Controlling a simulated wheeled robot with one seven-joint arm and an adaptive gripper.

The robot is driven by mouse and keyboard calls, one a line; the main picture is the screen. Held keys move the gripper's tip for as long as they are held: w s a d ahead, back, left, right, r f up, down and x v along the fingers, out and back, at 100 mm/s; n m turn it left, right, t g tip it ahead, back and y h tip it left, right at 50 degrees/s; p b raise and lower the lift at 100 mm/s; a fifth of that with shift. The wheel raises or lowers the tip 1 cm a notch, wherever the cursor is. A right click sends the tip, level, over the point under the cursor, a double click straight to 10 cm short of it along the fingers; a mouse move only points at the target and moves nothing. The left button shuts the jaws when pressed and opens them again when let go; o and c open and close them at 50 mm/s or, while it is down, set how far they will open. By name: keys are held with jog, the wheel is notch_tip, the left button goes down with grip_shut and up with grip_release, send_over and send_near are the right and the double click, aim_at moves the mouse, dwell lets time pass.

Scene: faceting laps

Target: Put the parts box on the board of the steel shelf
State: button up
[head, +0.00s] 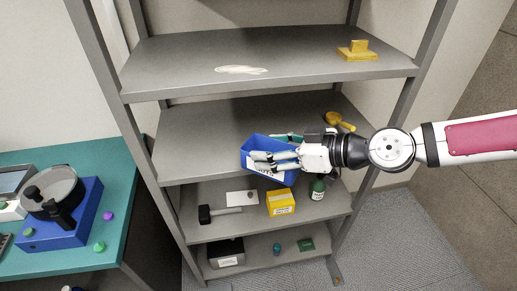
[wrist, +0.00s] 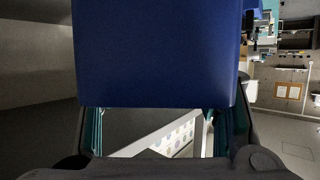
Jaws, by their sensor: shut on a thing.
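The parts box (head: 259,173) is a blue open bin with a white label, tilted in the head view. My gripper (head: 283,157) is shut on it and holds it in front of the steel shelf (head: 187,123), near the front edge of its second board from the top. In the wrist view the blue box (wrist: 158,55) fills the upper middle, between the two fingers of my gripper (wrist: 155,125). I cannot tell whether the box touches a board. Part of the box is hidden behind my gripper.
The top board has a pale patch (head: 241,70) and a yellow block (head: 358,50). A yellow object (head: 339,121) lies right on the second board. Lower boards hold a hammer (head: 218,212), yellow box (head: 281,202), green bottle (head: 317,190) and black box (head: 225,252). A teal bench (head: 110,188) stands left.

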aim_at(283, 147)
jog(key=shift+m+t, duration=0.6)
jog(key=shift+t, duration=0.1)
jog(key=w+f, duration=0.1)
jog(key=w+d+f+b, duration=0.1)
jog(key=w, duration=0.1)
jog(key=w+d+f, duration=0.1)
jog(key=shift+w+d+f, duration=0.1)
jog(key=shift+w+d, duration=0.05)
jog(key=shift+d, duration=0.1)
jog(key=shift+h, duration=0.3)
jog(key=w+a, duration=0.2)
jog(key=w, duration=0.2)
jog(key=w+a+f+b, duration=0.1)
jog(key=w+a, duration=0.1)
jog(key=w, duration=0.2)
jog(key=w+a+b, duration=0.1)
jog(key=w+a, duration=0.2)
jog(key=w, duration=0.2)
jog(key=shift+f, duration=0.2)
jog(key=shift+a+f, duration=0.1)
jog(key=shift+f, duration=1.65)
jog(key=shift+f, duration=0.15)
jog(key=o, duration=1.3)
